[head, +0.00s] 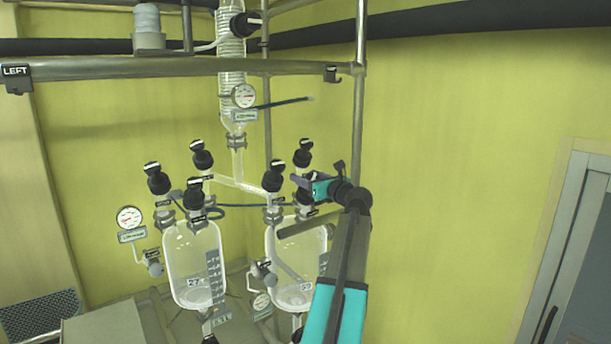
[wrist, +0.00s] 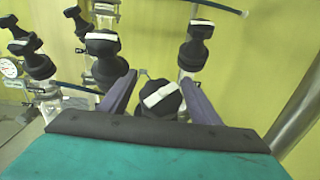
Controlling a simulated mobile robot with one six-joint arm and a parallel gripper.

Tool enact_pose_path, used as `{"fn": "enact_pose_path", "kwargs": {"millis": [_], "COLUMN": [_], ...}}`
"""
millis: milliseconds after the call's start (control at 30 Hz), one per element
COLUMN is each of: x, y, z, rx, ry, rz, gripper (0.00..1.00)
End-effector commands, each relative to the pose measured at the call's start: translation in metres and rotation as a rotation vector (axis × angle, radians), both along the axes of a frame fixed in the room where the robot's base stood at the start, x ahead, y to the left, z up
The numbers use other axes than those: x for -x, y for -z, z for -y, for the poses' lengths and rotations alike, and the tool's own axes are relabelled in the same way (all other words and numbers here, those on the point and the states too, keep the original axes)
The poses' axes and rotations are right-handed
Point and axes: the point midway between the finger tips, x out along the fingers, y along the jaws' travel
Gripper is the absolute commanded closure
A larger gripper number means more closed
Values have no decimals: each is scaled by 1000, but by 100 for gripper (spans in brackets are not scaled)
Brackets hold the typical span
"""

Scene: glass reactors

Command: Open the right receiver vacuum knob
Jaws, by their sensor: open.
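The right receiver (head: 285,245) is a clear glass vessel with black, white-striped knobs on top. Two of its knobs show in the head view, a front left one (head: 272,178) and a back one (head: 303,153). My gripper (head: 298,181) is at the right of these, over the receiver's top. In the wrist view my open gripper (wrist: 159,82) has one finger on each side of a black knob with a white stripe (wrist: 158,95). I cannot tell whether the fingers touch it. No label on this knob is readable, and the gripper mostly hides it in the head view.
The left receiver (head: 195,262) and its knobs stand to the left. Other knobs (wrist: 103,46) and (wrist: 196,46) are just beyond my fingers. A metal post (head: 358,110) rises behind my arm. Free room lies right of the arm before the wall.

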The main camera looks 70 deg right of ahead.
Motion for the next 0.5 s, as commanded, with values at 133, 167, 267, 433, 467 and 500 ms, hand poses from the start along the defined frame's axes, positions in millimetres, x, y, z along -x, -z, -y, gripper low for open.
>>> {"fn": "enact_pose_path", "kwargs": {"millis": [133, 167, 267, 433, 467, 500], "x": [-5, -6, -6, -5, -5, -5], "y": [0, 0, 1, 1, 1, 1], "z": [4, 4, 4, 4, 4, 4], "rx": [0, 0, 0, 0, 0, 0], "ry": [0, 0, 0, 1, 1, 1], "rz": [0, 0, 0, 0, 0, 0], "gripper": [43, 43, 43, 44, 49, 56]}}
